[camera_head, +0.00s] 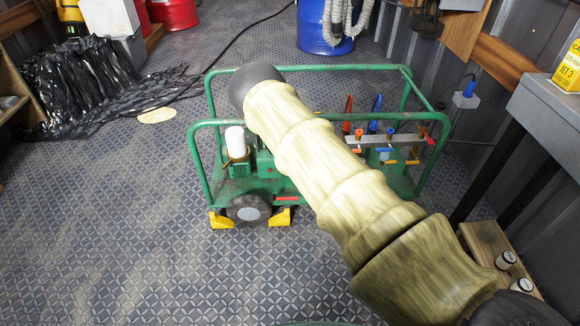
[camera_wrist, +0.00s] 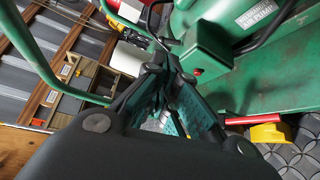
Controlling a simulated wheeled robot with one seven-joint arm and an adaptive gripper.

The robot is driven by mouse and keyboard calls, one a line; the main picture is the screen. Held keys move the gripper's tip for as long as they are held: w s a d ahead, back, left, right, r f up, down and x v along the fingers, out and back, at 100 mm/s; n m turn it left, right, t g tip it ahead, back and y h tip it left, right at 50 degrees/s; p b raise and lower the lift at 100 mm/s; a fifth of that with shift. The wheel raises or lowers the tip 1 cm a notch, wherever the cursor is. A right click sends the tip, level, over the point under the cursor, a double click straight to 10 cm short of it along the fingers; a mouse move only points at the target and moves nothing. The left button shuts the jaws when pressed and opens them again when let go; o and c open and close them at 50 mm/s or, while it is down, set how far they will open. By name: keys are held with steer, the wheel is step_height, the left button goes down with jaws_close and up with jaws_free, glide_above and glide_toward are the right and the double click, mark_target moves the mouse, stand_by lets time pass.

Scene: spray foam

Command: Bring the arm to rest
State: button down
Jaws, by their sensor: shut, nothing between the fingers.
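My arm reaches from the lower right to the upper left in the head view, over a green wheeled frame cart (camera_head: 197,160). Its dark wrist end is near the cart's back left rail, and my gripper is hidden there. In the wrist view, my gripper (camera_wrist: 168,75) is shut and empty, with teal pads on the inner sides of its fingers. I cannot tell whether the fingers touch the cart.
The cart has yellow wheel chocks (camera_head: 221,220) and a row of valves (camera_head: 390,143). A blue barrel (camera_head: 318,35) stands behind it. Black plastic sheeting (camera_head: 75,85) lies at the left. A grey table (camera_head: 545,110) is at the right. Floor at the front left is clear.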

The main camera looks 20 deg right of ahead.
steer(key=s+a+f+m+g+h, duration=0.15)
steer(key=s+f+m+g, duration=0.35)
steer(key=s, duration=0.5)
steer(key=s+f+m+g+h, duration=0.2)
steer(key=s+f+m+h, duration=0.1)
steer(key=s+f+m, duration=0.6)
steer(key=s+a+r+m+g, duration=0.1)
steer(key=s+a+m+g, duration=0.25)
steer(key=s, duration=0.65)
steer(key=s+a+r+m+g+y, duration=0.1)
steer(key=s+a+m+g, duration=0.2)
steer(key=s, duration=0.7)
steer(key=s+a+r+m+g, duration=0.1)
steer(key=s+a+m+g, duration=0.15)
steer(key=s+a, duration=0.45)
step_height(320, 180, up, 31)
steer(key=s+d+p, duration=0.2)
steer(key=s+p, duration=0.1)
steer(key=p, duration=2.8)
steer(key=shift+f, duration=0.15)
steer(key=shift+d, duration=0.15)
